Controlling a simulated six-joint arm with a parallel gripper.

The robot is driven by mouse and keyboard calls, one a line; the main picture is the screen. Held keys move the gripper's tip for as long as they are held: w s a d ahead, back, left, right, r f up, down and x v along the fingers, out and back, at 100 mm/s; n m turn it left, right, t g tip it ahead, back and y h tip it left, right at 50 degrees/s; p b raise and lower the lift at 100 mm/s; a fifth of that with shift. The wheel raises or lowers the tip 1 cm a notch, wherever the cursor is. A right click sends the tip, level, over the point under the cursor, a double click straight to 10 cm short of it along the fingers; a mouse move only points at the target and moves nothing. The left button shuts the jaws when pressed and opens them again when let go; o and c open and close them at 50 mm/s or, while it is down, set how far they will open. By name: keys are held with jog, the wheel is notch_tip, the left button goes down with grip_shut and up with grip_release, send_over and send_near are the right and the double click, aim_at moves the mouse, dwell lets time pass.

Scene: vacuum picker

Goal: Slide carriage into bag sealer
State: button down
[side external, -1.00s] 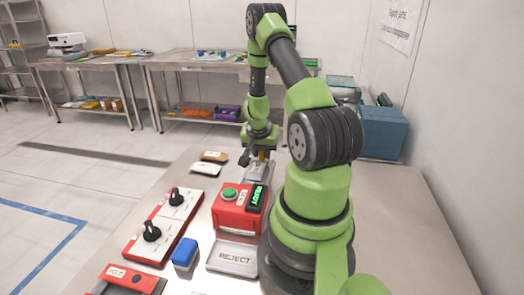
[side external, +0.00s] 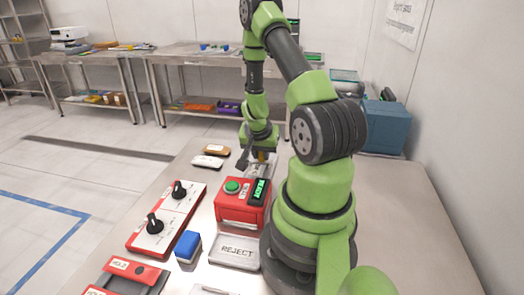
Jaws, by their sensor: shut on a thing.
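My gripper (side external: 260,157) is at the far end of the bench, behind the red box as seen from this side. It is shut on a small yellowish part (side external: 262,156), of which only a little shows; I cannot tell whether this is the carriage's handle. A pale metallic piece (side external: 258,171) lies just below the gripper, partly hidden by the red box and my arm. I cannot make out which part is the bag sealer, nor whether carriage and sealer touch.
A red box (side external: 238,212) with a green button and a READY display stands close in front of the gripper. Two packets (side external: 207,162) lie left of it. A two-knob panel (side external: 165,219), blue block (side external: 187,246) and REJECT tray (side external: 235,261) are nearer. The bench's right side is clear.

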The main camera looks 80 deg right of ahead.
jog(key=c, duration=1)
grip_release()
jog(key=shift+c, duration=0.2)
jog(key=v, duration=1)
jog(key=shift+f, duration=0.1)
